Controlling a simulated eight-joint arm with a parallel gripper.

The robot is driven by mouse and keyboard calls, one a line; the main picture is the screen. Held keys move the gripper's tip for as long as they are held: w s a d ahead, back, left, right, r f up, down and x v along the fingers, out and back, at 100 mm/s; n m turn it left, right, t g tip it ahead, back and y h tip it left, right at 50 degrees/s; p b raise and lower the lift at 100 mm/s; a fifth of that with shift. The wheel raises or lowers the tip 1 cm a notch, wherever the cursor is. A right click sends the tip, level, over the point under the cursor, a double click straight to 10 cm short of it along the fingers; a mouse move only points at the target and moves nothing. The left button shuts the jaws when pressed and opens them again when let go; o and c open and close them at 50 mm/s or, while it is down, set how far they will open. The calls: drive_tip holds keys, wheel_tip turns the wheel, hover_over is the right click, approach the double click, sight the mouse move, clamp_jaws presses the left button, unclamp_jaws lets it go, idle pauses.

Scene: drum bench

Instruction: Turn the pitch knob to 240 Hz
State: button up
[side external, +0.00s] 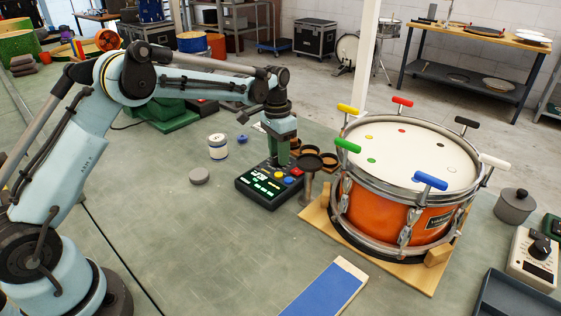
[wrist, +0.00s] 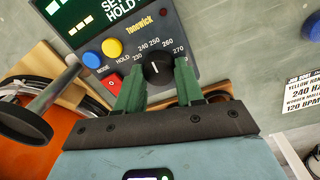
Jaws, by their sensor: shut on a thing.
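The pointer points up the picture, roughly toward the 240–250 marks; the exact reading is unclear. My gripper (wrist: 160,82) has its green fingers shut on the knob's two sides. In the side view my gripper (side external: 282,163) reaches down to the box's far end, hiding the knob.
Blue and yellow buttons (wrist: 112,48) and a red one (wrist: 115,80) sit beside the knob. A note card (wrist: 302,92) reads 240 Hz. The orange drum (side external: 405,205) with coloured handles stands right of the box; a black-topped post (side external: 308,180) stands between them.

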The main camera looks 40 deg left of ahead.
drive_tip(key=n, duration=0.3)
idle(0.4)
drive_tip(key=o, duration=1)
drive_tip(key=shift+o, duration=0.2)
drive_tip(key=shift+r, duration=0.1)
wheel_tip(320, 180, up, 12)
drive_tip(key=shift+a, duration=0.35)
